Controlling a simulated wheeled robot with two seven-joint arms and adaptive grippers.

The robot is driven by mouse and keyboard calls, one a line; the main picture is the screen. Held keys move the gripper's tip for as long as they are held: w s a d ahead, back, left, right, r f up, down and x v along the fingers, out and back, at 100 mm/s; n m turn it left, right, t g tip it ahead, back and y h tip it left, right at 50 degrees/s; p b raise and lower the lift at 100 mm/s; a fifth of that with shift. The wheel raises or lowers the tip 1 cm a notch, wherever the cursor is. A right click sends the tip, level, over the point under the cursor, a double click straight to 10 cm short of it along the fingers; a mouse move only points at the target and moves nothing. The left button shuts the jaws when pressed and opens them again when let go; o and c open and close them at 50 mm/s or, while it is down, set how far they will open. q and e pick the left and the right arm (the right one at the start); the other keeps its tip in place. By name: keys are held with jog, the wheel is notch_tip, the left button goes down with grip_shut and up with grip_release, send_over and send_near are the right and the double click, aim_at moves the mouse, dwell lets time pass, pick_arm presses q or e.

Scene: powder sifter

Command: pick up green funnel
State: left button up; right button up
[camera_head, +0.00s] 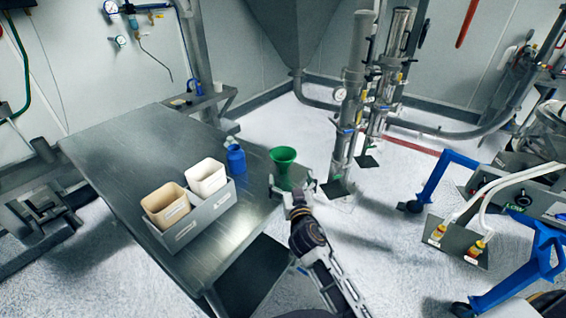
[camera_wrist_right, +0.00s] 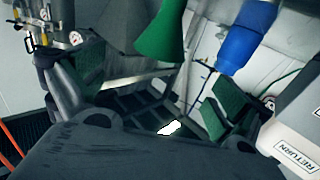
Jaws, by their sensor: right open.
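A green funnel (camera_head: 284,168) stands at the right edge of the metal table, wide mouth up in the head view. In the right wrist view the funnel (camera_wrist_right: 161,32) shows partly cut off by the top edge, between the two fingers' directions. My right gripper (camera_head: 293,184) is open, with its fingers spread to either side of the funnel's lower part. In the right wrist view the gripper (camera_wrist_right: 152,85) has green finger pads and nothing is clamped between them. Whether a finger touches the funnel I cannot tell. My left gripper is not in view.
The metal table (camera_head: 125,150) holds a blue bottle (camera_head: 236,160) left of the funnel. A grey tray (camera_head: 212,212) with a tan container (camera_head: 166,207) and a white container (camera_head: 206,177) sits nearer. Steel columns (camera_head: 350,110) stand behind right; a blue-framed cart (camera_head: 440,178) is farther right.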

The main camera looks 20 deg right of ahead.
aim_at(285, 162)
jog(key=shift+w, duration=0.7)
jog(key=shift+w+d+p, duration=0.15)
jog(key=shift+w+p, duration=0.05)
jog(key=shift+w, duration=0.5)
jog(key=shift+w+d+p, duration=0.1)
jog(key=shift+w+p, duration=0.05)
jog(key=shift+w, duration=1.15)
jog(key=shift+w+d, duration=0.15)
jog(key=shift+w, duration=0.65)
jog(key=shift+w+d, duration=0.1)
jog(key=shift+w, duration=0.65)
jog(key=shift+w+r+p, duration=0.1)
jog(key=shift+w+p, duration=0.25)
jog(key=shift+w+r, duration=0.15)
jog(key=shift+w, duration=0.45)
jog(key=shift+w+d+r+p, duration=0.1)
jog(key=shift+w+p, duration=0.3)
jog(key=shift+w, duration=0.8)
jog(key=shift+w+d, duration=0.1)
jog(key=shift+w, duration=0.35)
jog(key=c, duration=0.9)
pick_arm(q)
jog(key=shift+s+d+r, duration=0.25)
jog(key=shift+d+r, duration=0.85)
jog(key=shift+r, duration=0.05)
pick_arm(e)
jog(key=shift+c, duration=0.4)
